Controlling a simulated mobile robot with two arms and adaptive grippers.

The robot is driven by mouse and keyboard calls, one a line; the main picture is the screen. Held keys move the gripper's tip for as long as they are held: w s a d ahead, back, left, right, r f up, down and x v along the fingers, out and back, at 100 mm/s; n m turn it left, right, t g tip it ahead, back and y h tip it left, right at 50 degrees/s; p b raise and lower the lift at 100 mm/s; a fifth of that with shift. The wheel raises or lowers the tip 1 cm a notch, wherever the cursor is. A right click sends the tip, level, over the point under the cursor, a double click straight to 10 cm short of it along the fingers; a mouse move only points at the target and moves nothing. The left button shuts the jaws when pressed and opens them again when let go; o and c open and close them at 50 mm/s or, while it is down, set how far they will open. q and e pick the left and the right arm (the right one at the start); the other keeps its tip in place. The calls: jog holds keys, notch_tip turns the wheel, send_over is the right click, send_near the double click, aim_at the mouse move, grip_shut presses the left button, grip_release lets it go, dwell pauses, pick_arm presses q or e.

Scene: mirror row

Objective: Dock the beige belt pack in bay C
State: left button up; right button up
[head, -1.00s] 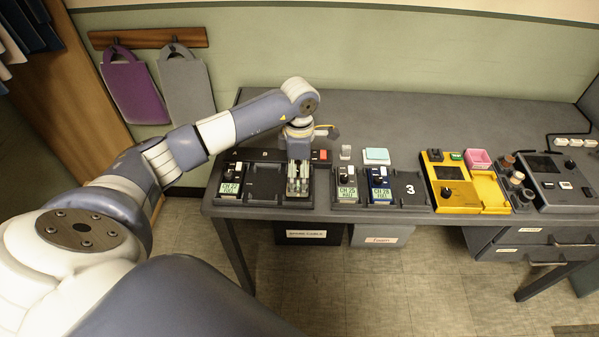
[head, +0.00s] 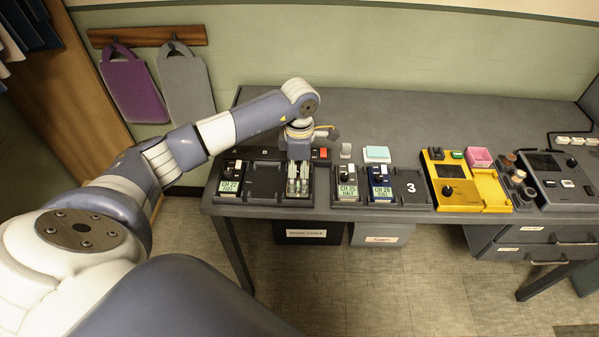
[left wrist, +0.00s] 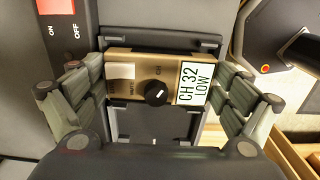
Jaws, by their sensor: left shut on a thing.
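My left gripper (head: 298,192) is shut on the beige belt pack (left wrist: 130,84), with fingers on both its ends in the left wrist view. The pack has a black knob and a label reading CH 32 LOW. The gripper points down over the right-hand bay of the left charging dock (head: 262,201); that bay's letter is hidden by my arm. The dock's dark frame (left wrist: 165,42) shows around the pack; I cannot tell whether it is fully seated. The middle bay is empty, and a CH 22 pack (head: 230,183) sits in the left bay. My right gripper is not in view.
A second dock holds a grey pack (head: 347,181) and a blue pack (head: 381,183), close right of my gripper, beside an empty bay marked 3 (head: 411,187). A yellow unit (head: 457,190) stands farther right. The desk (head: 370,112) behind is mostly clear.

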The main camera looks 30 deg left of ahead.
pick_arm(q)
jog(key=shift+f+b, duration=0.45)
jog(key=shift+f, duration=0.15)
jog(key=o, duration=0.8)
jog(key=shift+o, duration=0.2)
jog(key=shift+r, duration=0.1)
notch_tip(320, 180, up, 12)
